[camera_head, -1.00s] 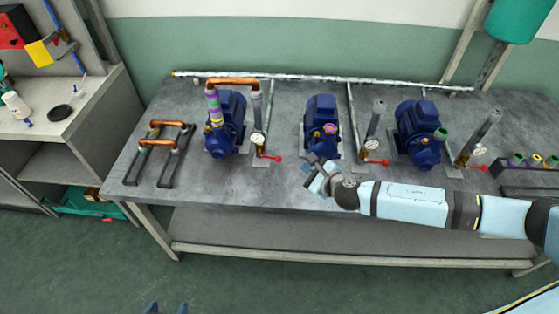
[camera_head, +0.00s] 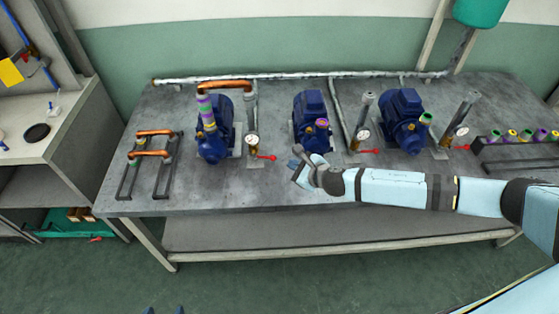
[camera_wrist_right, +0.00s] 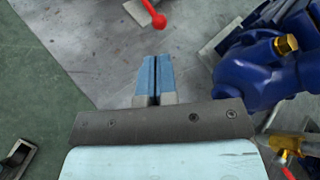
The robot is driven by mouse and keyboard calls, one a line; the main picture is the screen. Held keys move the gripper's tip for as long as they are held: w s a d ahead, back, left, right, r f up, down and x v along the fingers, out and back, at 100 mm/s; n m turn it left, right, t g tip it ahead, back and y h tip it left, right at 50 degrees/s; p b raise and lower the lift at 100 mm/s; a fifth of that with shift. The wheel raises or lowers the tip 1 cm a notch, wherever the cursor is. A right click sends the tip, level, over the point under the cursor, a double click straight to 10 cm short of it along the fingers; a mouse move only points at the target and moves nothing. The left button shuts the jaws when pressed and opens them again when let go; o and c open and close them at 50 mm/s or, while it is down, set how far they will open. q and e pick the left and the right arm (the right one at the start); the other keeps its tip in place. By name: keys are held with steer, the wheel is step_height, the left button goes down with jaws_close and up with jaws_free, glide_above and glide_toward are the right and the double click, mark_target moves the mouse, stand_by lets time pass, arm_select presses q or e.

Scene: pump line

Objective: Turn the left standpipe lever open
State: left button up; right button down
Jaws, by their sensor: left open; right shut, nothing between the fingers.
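The left standpipe (camera_head: 251,105) stands beside the left blue pump (camera_head: 213,140), with a round gauge (camera_head: 251,140) low on it. Its red lever (camera_head: 267,157) points right, crosswise to the upright pipe. In the right wrist view the lever's round red end (camera_wrist_right: 158,20) shows at the top, ahead of the fingers; the valve is out of frame. My right gripper (camera_head: 296,165) is shut and empty, a short way right of the lever's end and apart from it. Its blue fingers (camera_wrist_right: 154,80) are together. Only the fingertips of my left gripper (camera_head: 165,310) show, apart, at the bottom edge.
The middle pump (camera_head: 312,125) stands close behind my right gripper. Two more standpipes with red levers (camera_head: 369,151) (camera_head: 462,147) stand to the right. A black rack with copper pipes (camera_head: 150,170) is at the table's left. The table front (camera_head: 215,195) is clear.

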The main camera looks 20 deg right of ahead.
mark_target(275, 159)
arm_select(q)
steer(key=shift+a+f, duration=0.15)
steer(key=shift+f, duration=0.1)
arm_select(e)
steer(key=x, duration=0.7)
steer(key=shift+w, duration=0.15)
steer(key=f+b, duration=0.1)
steer(key=b, duration=0.2)
steer(key=f+m+y+b, duration=0.1)
steer(key=b, duration=0.2)
steer(key=shift+a+f+t+b, duration=0.2)
steer(key=shift+f+t+b, duration=0.1)
steer(key=shift+t, duration=0.1)
steer(key=shift+f+y+b, duration=0.2)
steer(key=shift+y+b, duration=0.3)
steer(key=shift+b, duration=0.55)
steer(key=shift+f+m+t+b, duration=0.1)
steer(key=shift+m+t+b, duration=0.2)
steer(key=shift+b, duration=0.05)
arm_select(q)
steer(key=shift+n, duration=0.3)
steer(key=f, duration=0.3)
steer(key=w+d+f, duration=0.1)
steer(key=f, duration=0.1)
arm_select(e)
steer(key=shift+w+a+f, duration=0.1)
steer(key=shift+a, duration=0.05)
arm_select(q)
steer(key=shift+s+f, duration=0.1)
steer(key=shift+f, duration=0.05)
